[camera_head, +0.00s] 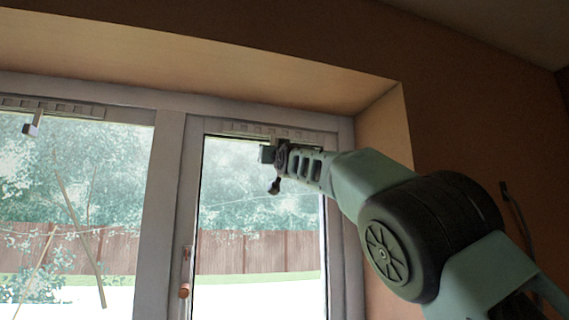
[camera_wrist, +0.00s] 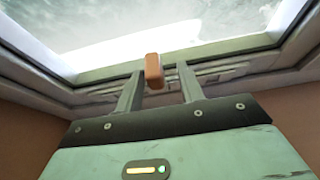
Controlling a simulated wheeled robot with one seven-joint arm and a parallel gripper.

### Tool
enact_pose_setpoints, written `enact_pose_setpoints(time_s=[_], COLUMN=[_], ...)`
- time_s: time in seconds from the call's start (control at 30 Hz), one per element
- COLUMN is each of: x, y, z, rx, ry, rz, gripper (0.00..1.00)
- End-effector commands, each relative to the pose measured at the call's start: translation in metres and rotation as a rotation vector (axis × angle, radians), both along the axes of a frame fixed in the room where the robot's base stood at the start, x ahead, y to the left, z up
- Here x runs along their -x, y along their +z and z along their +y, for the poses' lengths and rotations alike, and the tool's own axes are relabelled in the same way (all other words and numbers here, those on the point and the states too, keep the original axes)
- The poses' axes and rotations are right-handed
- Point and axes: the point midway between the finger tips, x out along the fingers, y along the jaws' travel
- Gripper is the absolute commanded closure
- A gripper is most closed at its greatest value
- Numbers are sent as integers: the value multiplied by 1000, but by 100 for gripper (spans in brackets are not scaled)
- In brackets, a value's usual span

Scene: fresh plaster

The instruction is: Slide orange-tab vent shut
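An orange tab (camera_wrist: 153,70) shows in the wrist view, on the slotted vent strip (camera_wrist: 215,70) along the top of the window frame. My gripper (camera_wrist: 160,69) is open, with one finger on each side of the tab in the picture. The orange tab is hidden there behind my gripper.
The left pane has its own vent (camera_head: 70,110) with a pale tab (camera_head: 32,125) hanging below it. A window handle (camera_head: 185,290) is on the right sash's left side. The window recess wall (camera_head: 388,135) is close on the right.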

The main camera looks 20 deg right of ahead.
Motion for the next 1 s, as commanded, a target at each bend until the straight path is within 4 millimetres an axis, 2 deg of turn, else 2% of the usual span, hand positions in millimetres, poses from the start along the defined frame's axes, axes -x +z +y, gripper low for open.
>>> enact_pose_setpoints(time_s=[0.1, 0.43, 1.0], x=[17, 67, 134], y=[-15, -36, -62], z=[0, 2, 1], rx=[-3, -2, -2], ry=[2, 5, 4], rz=[-1, 0, 0], gripper=[62, 62, 62])
